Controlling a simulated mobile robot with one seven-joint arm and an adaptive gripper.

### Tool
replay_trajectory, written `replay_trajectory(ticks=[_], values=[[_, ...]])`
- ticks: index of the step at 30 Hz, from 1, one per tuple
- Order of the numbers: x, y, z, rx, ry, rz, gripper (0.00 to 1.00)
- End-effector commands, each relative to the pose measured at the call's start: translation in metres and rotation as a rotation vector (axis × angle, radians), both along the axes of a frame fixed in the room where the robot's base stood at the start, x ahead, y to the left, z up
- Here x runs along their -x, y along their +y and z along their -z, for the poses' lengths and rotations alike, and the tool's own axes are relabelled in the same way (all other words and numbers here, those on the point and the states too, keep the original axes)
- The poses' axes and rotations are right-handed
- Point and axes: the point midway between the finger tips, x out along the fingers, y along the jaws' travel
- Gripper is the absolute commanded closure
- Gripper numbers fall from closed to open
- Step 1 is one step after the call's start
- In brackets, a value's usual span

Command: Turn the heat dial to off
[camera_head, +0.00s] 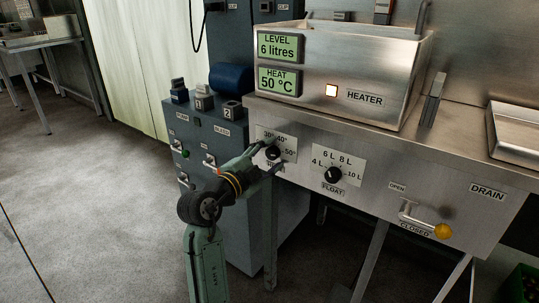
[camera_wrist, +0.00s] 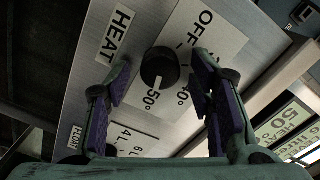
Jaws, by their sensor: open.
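The heat dial (camera_head: 273,153) is a round black knob on a white scale plate on the steel front panel. It also shows in the wrist view (camera_wrist: 160,67), where its white pointer mark faces 50°. OFF is readable on the plate in the wrist view. The HEAT display (camera_head: 279,81) reads 50 °C. My gripper (camera_head: 268,160) is at the dial in the head view. In the wrist view my gripper (camera_wrist: 163,82) is open, with one finger to each side of the dial. I cannot tell whether either finger touches it. A finger hides part of the scale.
The float dial (camera_head: 333,174) sits right of the heat dial. Farther right is the drain lever (camera_head: 428,224) with a yellow knob. The HEATER lamp (camera_head: 331,91) is lit. A blue-grey cabinet (camera_head: 238,218) with switches stands left of the panel.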

Motion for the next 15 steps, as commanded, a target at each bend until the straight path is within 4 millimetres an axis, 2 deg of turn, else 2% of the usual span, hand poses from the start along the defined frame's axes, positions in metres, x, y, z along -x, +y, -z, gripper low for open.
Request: replay_trajectory(ticks=[7, 15], values=[[-0.0008, -0.0005, -0.0001, 0.001, -0.001, -0.001, 0.51], [-0.0006, -0.0003, -0.0002, 0.001, -0.001, -0.001, 0.68]])
